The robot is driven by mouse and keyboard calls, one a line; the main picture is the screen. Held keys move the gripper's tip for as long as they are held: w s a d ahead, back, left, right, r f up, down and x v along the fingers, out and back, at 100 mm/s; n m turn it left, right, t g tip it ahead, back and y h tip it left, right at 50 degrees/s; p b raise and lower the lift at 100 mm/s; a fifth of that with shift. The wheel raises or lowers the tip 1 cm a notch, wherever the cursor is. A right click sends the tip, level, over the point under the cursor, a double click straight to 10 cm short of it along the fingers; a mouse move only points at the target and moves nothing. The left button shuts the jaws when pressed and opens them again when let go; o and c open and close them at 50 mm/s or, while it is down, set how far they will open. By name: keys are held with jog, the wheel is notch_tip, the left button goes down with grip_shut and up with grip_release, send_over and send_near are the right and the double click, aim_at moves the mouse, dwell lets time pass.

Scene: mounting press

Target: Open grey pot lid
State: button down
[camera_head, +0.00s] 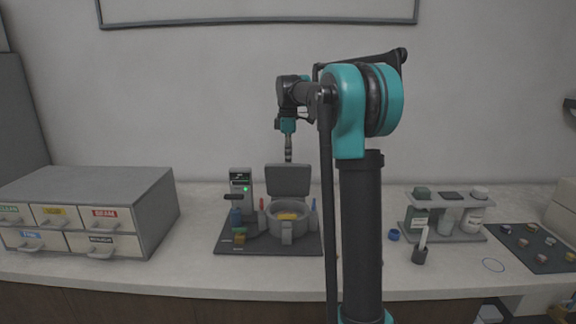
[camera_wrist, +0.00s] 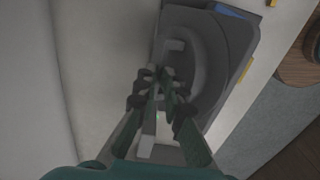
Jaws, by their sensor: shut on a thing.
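The grey pot (camera_head: 287,232) stands on a dark base plate on the counter, with something yellow inside. Its grey lid (camera_head: 288,180) is raised, standing nearly upright at the pot's back. My gripper (camera_head: 288,157) points down at the lid's top edge in the head view. In the wrist view my gripper's fingers (camera_wrist: 160,82) are closed around a light grey bar-like part (camera_wrist: 173,46), which looks like the lid's handle. The fingers hide most of the grip.
A press unit with a green light (camera_head: 240,190) stands just left of the lid. A drawer cabinet (camera_head: 88,208) is at the left. A bottle rack (camera_head: 446,228) and a dark tray (camera_head: 540,247) are at the right. The wall is close behind.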

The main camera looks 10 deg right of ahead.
jog(key=w+d+f+g, duration=0.1)
jog(key=w+d+f, duration=0.1)
jog(key=w+f, duration=0.4)
jog(key=shift+w+g, duration=0.3)
jog(key=shift+w, duration=1.65)
jog(key=c, duration=1.4)
grip_release()
jog(key=shift+w+f, duration=0.1)
jog(key=shift+f, duration=0.05)
jog(key=shift+c, duration=0.2)
notch_tip(320, 180, up, 13)
jog(key=w, duration=0.1)
jog(key=shift+w+d, duration=0.15)
jog(key=shift+d, duration=0.1)
